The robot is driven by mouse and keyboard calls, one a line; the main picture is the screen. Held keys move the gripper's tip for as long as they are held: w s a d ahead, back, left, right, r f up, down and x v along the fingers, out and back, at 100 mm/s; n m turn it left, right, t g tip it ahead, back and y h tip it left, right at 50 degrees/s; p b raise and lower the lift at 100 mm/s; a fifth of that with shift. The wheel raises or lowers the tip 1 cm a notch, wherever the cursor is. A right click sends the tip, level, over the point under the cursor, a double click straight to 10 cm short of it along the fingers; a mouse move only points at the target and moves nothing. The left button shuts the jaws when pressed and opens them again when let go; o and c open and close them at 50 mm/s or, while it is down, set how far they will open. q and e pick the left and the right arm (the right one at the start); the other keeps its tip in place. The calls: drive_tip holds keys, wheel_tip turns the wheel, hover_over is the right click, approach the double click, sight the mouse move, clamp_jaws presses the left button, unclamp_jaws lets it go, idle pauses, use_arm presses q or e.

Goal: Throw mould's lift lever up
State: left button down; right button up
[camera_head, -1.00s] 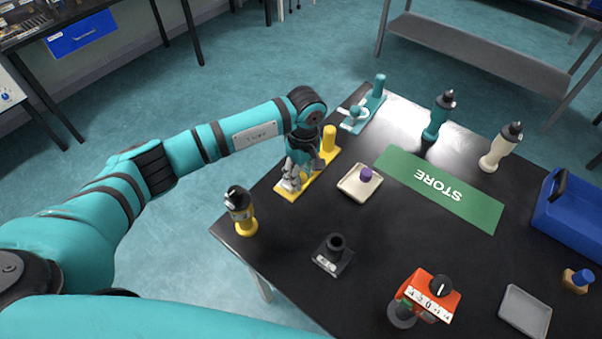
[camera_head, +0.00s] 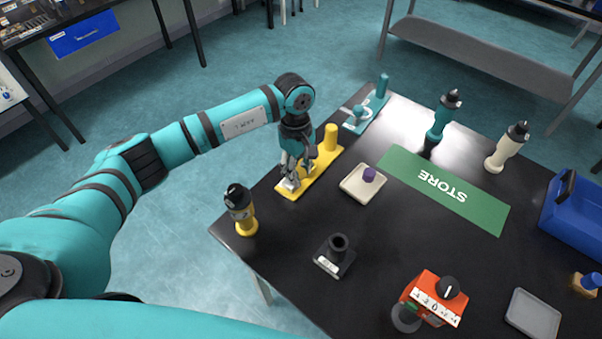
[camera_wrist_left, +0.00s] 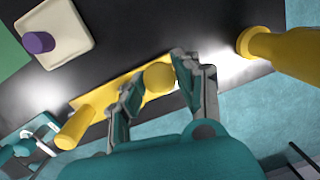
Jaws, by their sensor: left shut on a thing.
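The yellow mould (camera_head: 318,178) is a flat plate at the table's left edge, with an upright yellow post (camera_head: 331,137) at its far end and a pale label at its near end. My left gripper (camera_head: 291,172) is over the plate's near half. In the left wrist view, a round yellow knob (camera_wrist_left: 159,77), apparently the lift lever's end, sits between my left fingers (camera_wrist_left: 155,85), which are shut on it. The plate (camera_wrist_left: 104,96) and post (camera_wrist_left: 76,128) also show there. The fingers hide the lever's lower part. My right gripper is out of view.
A teal mould (camera_head: 365,113) stands beyond the yellow one. A yellow-and-black bottle (camera_head: 240,208) stands nearer. A black holder (camera_head: 335,254), orange device (camera_head: 434,297) and green STORE mat (camera_head: 444,190) are further right.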

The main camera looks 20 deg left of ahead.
use_arm(q)
drive_tip(key=a+h+b, duration=0.1)
drive_tip(key=b, duration=0.2)
drive_tip(key=w+a+g+h+b, duration=0.1)
drive_tip(key=h+b, duration=0.1)
drive_tip(key=b, duration=0.1)
drive_tip(key=a+g+h+b, duration=0.1)
drive_tip(key=b, duration=0.2)
drive_tip(key=shift+w+a+f+b, duration=0.15)
drive_tip(key=shift+w+a+b, duration=0.05)
drive_tip(key=shift+a+b, duration=0.2)
drive_tip(key=shift+w+a+r+h+b, duration=0.1)
drive_tip(key=shift+a+r+h+b, duration=0.15)
drive_tip(key=shift+h+b, duration=0.4)
